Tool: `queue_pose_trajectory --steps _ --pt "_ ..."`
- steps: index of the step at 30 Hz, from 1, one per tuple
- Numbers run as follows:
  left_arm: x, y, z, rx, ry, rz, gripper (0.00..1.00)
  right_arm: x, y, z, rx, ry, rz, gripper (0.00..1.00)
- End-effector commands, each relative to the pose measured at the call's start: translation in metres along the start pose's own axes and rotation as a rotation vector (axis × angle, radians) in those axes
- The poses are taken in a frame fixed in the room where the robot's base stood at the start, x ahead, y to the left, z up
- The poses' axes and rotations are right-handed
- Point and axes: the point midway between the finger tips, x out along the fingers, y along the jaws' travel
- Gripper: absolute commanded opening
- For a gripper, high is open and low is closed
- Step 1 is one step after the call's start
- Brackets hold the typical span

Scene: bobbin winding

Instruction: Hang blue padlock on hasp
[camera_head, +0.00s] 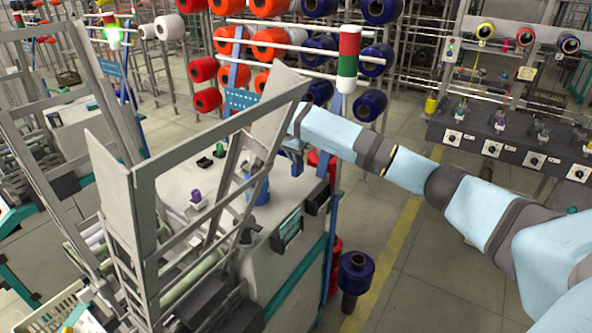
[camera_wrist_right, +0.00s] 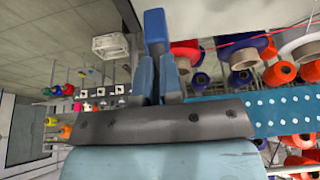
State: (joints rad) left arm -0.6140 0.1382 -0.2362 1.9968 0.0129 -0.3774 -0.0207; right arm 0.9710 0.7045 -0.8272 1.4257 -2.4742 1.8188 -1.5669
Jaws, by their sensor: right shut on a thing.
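My right arm reaches in from the right in the head view, and its gripper end is partly hidden behind the pale frame bars of the machine. In the right wrist view my right gripper (camera_wrist_right: 156,62) has two blue fingers shut on a dark blue piece (camera_wrist_right: 155,28), which I take to be the blue padlock. Its shackle cannot be made out. I cannot make out the hasp in either view. My left gripper is not in view.
A pale machine (camera_head: 185,178) with metal frame bars (camera_head: 220,130) stands at the left. A blue rounded part (camera_head: 257,187) and a purple piece (camera_head: 196,196) are on it. Racks of orange and blue bobbins (camera_head: 271,43) stand behind. A grey control bench (camera_head: 500,137) is at the right.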

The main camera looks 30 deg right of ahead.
Motion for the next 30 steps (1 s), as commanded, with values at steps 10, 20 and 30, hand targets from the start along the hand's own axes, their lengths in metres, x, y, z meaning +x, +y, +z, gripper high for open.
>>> queue_pose_trajectory --steps 10,20,30 --pt "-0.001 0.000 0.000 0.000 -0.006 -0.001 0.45 0.030 0.000 0.013 -0.001 -0.001 0.002 0.00" --pt "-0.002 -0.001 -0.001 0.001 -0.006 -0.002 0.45 0.052 0.000 0.021 0.001 0.001 0.000 0.00" --pt "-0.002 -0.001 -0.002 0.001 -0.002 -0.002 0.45 0.055 0.000 0.022 0.001 0.001 -0.001 0.31"
